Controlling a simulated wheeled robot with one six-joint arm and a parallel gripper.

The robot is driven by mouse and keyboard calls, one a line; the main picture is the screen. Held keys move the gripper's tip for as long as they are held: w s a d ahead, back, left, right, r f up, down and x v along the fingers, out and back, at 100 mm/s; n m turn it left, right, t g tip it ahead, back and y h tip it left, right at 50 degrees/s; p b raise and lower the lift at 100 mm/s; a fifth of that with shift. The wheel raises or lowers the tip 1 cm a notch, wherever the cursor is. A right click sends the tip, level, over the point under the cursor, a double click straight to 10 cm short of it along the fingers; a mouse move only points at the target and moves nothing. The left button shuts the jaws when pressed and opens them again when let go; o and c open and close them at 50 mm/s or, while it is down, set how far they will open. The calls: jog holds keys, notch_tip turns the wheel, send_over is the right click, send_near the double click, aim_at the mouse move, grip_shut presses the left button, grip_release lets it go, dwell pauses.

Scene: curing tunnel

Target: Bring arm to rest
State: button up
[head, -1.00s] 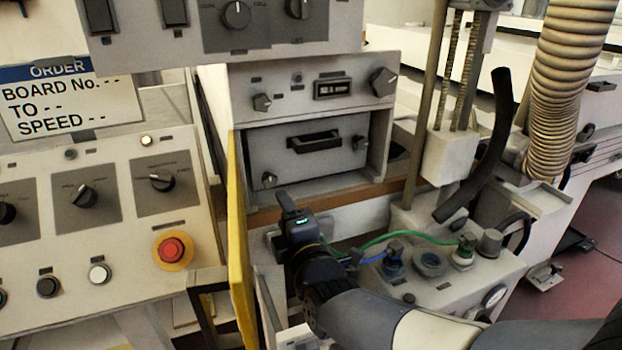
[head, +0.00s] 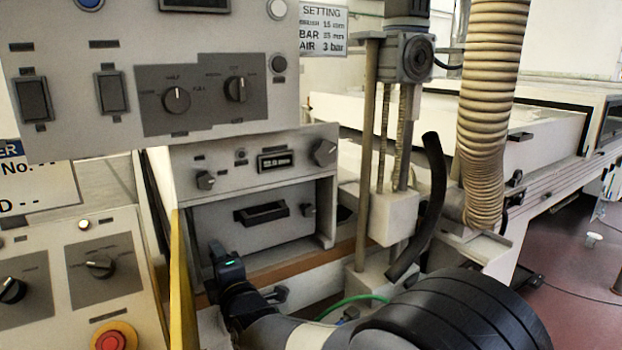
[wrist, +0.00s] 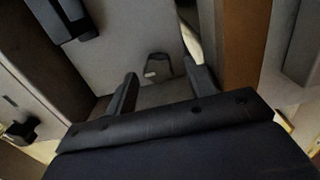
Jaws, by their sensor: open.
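My gripper (head: 222,262) is at the lower left in the head view, in front of the grey instrument box with a drawer-like front (head: 255,220). The arm reaches to it from the lower right. In the wrist view my gripper (wrist: 160,85) shows two dark fingers standing well apart. Nothing is between them; a grey surface with a small dark fitting (wrist: 157,68) lies beyond. Whether the gripper touches the box front cannot be told.
A yellow panel edge (head: 181,290) stands just left of the gripper. A control panel with a red button (head: 113,336) is at the lower left. A ribbed hose (head: 489,100) and a black tube (head: 425,205) hang to the right.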

jog(key=shift+s, duration=0.1)
jog(key=v, duration=1.1)
jog(key=x, duration=1.1)
jog(key=shift+w+a, duration=0.1)
jog(key=shift+w, duration=0.1)
jog(key=m+p, duration=1.7)
jog(key=p, duration=0.1)
jog(key=shift+d+r+m, duration=0.3)
jog(key=shift+m, duration=0.1)
jog(key=shift+d, duration=0.1)
